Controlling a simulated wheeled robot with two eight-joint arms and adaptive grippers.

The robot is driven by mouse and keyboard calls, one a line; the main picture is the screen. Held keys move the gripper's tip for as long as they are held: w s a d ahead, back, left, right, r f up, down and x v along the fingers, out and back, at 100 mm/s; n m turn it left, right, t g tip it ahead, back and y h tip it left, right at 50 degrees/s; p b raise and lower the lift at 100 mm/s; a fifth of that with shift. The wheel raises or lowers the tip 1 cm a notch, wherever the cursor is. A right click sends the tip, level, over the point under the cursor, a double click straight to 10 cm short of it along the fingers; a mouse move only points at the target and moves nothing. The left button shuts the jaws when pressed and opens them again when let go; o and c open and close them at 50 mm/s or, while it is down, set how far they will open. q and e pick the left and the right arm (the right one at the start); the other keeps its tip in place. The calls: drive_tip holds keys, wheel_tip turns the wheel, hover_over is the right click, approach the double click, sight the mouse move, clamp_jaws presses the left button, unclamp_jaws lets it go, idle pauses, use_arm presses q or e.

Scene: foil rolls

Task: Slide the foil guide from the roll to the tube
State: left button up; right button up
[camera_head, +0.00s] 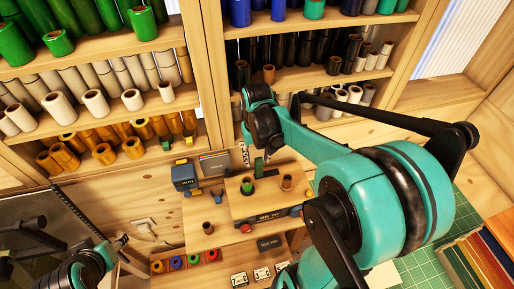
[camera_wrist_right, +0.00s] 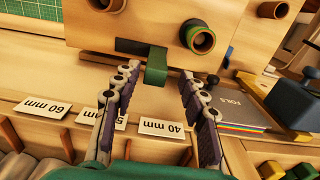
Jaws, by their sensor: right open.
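A green foil guide (camera_head: 258,166) stands at the back edge of the wooden board (camera_head: 239,209). In the right wrist view the guide (camera_wrist_right: 156,65) is a green tab at the board's edge. The roll (camera_head: 247,186), with a green rim, and the plain brown tube (camera_head: 287,183) stand upright on the board; both also show in the wrist view, the roll (camera_wrist_right: 197,38) nearer the guide than the tube (camera_wrist_right: 272,9). My right gripper (camera_wrist_right: 158,73) is open, its fingers either side of the guide with gaps. My left gripper (camera_head: 120,242) is small and dark at lower left; its jaws are unclear.
Shelves of green, white and brown rolls (camera_head: 95,102) rise behind the bench. A blue device (camera_head: 185,176) stands left of the board. A tray of coloured rolls (camera_head: 177,262) and number cards (camera_head: 240,278) lie in front. A green cutting mat (camera_head: 425,262) lies at right.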

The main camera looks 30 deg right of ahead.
wheel_tip(320, 180, up, 6)
idle(0.7)
